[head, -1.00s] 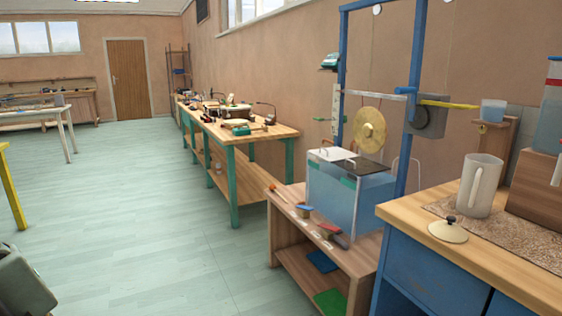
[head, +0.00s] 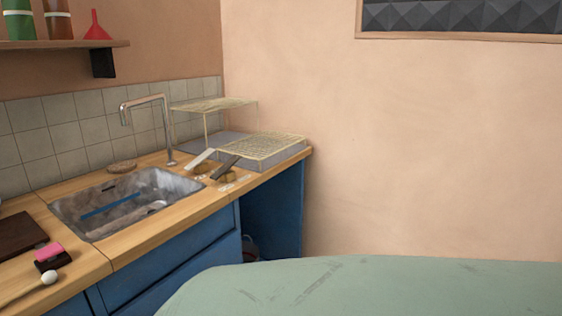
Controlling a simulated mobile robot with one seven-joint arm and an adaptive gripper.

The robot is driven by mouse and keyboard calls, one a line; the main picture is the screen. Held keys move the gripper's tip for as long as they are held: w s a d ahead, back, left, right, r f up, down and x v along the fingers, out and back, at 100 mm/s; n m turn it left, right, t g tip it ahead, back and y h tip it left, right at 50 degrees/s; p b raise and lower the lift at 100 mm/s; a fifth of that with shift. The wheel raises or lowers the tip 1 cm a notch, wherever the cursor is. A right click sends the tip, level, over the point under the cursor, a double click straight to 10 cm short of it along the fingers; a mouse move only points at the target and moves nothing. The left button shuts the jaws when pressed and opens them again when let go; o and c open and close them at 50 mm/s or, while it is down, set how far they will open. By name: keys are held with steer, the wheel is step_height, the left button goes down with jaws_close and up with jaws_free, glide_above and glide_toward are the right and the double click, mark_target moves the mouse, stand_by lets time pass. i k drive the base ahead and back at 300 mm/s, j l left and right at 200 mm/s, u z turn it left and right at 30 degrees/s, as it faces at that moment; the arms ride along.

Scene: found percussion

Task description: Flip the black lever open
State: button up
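A dark, nearly black lever (head: 225,167) sits on the wooden counter to the right of the sink. It slants up to the right from a small round brass-coloured base. A light grey lever (head: 201,158) slants beside it on the left, on a similar base. Small pale labels lie on the counter in front of them. Whether either counts as open or shut, I cannot tell at this size. My gripper is not in view.
The steel sink (head: 130,203) holds a blue strip and blurred items. A tall tap (head: 168,130) stands behind it. A wire dish rack (head: 262,146) stands behind the levers. A pink sponge (head: 49,252) and a white-headed mallet (head: 47,278) lie at the front left. A wall closes the right.

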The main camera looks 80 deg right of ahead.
mark_target(227, 166)
steer(key=z, duration=2.1)
steer(key=i+l+z, duration=0.25)
steer(key=i+z, duration=0.2)
steer(key=k, duration=0.1)
